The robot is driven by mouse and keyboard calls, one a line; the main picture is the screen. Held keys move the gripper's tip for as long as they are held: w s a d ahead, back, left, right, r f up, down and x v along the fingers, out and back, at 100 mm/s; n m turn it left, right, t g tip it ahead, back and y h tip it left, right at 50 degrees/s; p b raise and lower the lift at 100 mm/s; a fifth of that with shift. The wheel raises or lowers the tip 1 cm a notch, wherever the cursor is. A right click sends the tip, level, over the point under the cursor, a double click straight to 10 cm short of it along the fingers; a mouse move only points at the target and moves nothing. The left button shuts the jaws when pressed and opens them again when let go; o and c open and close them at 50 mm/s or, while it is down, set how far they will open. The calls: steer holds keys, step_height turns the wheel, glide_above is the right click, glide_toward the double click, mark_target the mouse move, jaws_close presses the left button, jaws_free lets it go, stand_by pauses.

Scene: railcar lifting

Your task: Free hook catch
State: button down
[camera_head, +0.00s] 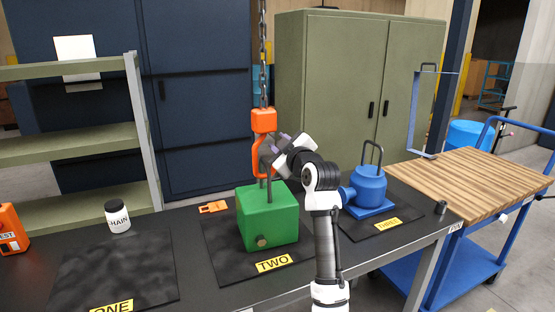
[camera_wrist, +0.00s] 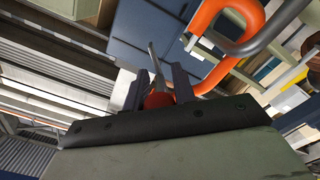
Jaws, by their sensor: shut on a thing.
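The orange hook (camera_head: 257,160) hangs from a chain by its orange block (camera_head: 263,121). It is at the grey handle (camera_head: 267,190) of the green block (camera_head: 268,218) on mat TWO. In the wrist view the hook (camera_wrist: 205,20) crosses the curved grey handle (camera_wrist: 270,38) at upper right. My gripper (camera_head: 272,150) is beside the hook on its right. Its two fingers (camera_wrist: 156,90) are shut on the hook catch, whose silver strip (camera_wrist: 153,57) and red end (camera_wrist: 158,100) show between them. Exactly where the fingers touch is partly hidden.
A blue weight (camera_head: 368,186) stands on mat THREE, close right of my arm. Mat ONE (camera_head: 118,270) is bare, with a white CHAIN jar (camera_head: 117,217) behind it. A wood-topped blue cart (camera_head: 470,185) stands at right.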

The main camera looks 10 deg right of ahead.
steer(key=shift+w+d+r+n+b, duration=0.15)
steer(key=shift+r+n+b, duration=0.5)
steer(key=shift+n, duration=0.9)
steer(key=shift+s+d+r+n+b, duration=0.1)
steer(key=shift+d+r+n+b, duration=0.1)
steer(key=shift+n+b, duration=1.05)
steer(key=shift+w+d+r+n+b, duration=0.15)
steer(key=shift+r+n+b, duration=0.35)
steer(key=shift+n, duration=1.3)
steer(key=c, duration=1.5)
jaws_free()
steer(key=shift+o, duration=0.2)
steer(key=shift+s, duration=0.15)
steer(key=b+v, duration=0.3)
steer(key=v, duration=1)
steer(key=shift+s, duration=0.3)
steer(key=shift+d, duration=0.15)
